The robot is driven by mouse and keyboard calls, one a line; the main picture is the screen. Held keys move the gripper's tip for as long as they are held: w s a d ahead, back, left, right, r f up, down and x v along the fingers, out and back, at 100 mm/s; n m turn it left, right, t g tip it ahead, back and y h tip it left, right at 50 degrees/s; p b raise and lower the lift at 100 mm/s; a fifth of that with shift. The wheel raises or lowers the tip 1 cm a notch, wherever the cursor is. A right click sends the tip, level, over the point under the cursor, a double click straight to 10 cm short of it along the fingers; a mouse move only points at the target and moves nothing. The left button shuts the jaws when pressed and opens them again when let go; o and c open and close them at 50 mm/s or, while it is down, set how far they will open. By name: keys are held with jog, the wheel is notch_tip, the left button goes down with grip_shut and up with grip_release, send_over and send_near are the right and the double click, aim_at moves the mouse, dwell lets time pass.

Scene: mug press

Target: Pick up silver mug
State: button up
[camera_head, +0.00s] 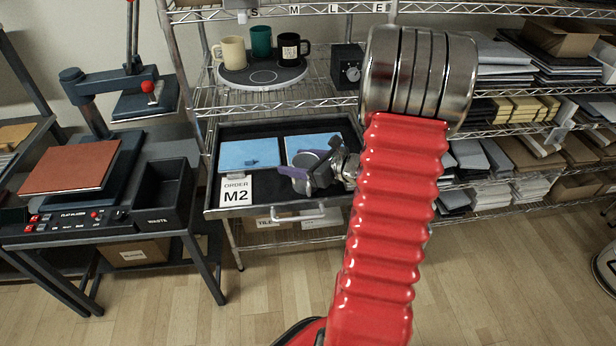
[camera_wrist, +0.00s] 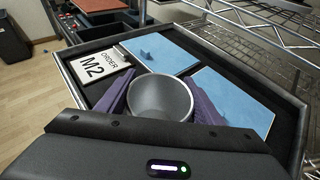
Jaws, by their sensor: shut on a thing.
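The silver mug (camera_wrist: 162,98) is upright between the purple fingers of my gripper (camera_wrist: 161,94), and I look down into its empty inside in the wrist view. In the head view the mug (camera_head: 307,158) is a small grey shape, partly hidden by my gripper (camera_head: 305,168). My gripper is shut on the mug's sides, over the open black drawer (camera_head: 270,129). Whether the mug's base touches the drawer cannot be told. The mug's handle is not visible.
Two blue pads (camera_head: 249,153) and an "ORDER M2" card (camera_head: 236,190) lie in the drawer. Cream, green and black mugs stand on a round plate (camera_head: 262,77) on the shelf above. A press (camera_head: 112,108) and a waste bin (camera_head: 163,194) are at left.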

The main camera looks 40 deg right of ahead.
jog(key=shift+c, duration=1.4)
jog(key=shift+r, duration=0.15)
notch_tip(320, 180, up, 10)
